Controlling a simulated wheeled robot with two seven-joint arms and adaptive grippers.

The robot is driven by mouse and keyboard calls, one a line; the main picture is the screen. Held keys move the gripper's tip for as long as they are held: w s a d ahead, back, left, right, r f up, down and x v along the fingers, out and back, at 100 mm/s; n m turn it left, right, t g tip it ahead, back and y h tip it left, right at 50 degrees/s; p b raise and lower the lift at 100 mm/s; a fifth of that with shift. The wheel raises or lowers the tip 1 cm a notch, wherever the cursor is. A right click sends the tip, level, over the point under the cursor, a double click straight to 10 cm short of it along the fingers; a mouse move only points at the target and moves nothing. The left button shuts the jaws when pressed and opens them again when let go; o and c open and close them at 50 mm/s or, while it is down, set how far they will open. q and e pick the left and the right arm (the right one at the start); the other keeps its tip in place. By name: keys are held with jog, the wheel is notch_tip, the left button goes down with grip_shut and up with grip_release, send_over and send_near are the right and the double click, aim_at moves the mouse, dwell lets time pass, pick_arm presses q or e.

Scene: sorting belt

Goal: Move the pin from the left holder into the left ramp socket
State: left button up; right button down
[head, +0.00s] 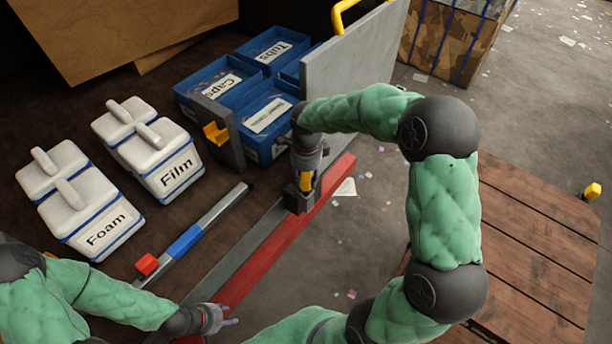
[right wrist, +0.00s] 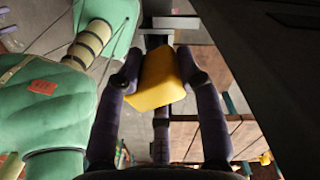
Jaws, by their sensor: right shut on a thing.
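My right gripper (head: 304,190) is low over the far end of the long grey-and-red rail (head: 262,246). It is shut on a yellow piece, which I take to be the pin (head: 306,181); it looks like a yellow block between the two fingers in the right wrist view (right wrist: 158,80). The pin's lower end is hidden in the head view, so I cannot tell whether it touches anything. An orange-yellow bracket (head: 216,133) sits on a grey post left of the gripper. My left gripper (head: 228,321) is low at the rail's near end. I cannot clearly identify the left holder or left ramp socket.
Blue bins (head: 262,154) stand behind the post, beside a grey panel (head: 350,60). White Film (head: 165,165) and Foam (head: 85,215) boxes stand left. A blue-grey bar (head: 185,243) with a red block (head: 147,264) lies before them. A wooden pallet (head: 530,250) is right.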

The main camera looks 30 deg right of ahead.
jog(key=shift+f+b, duration=0.8)
jog(key=shift+f, duration=0.25)
jog(key=c, duration=0.7)
grip_release()
jog(key=shift+c, duration=0.2)
notch_tip(320, 180, up, 12)
jog(key=shift+r, duration=0.1)
jog(key=shift+s, duration=0.1)
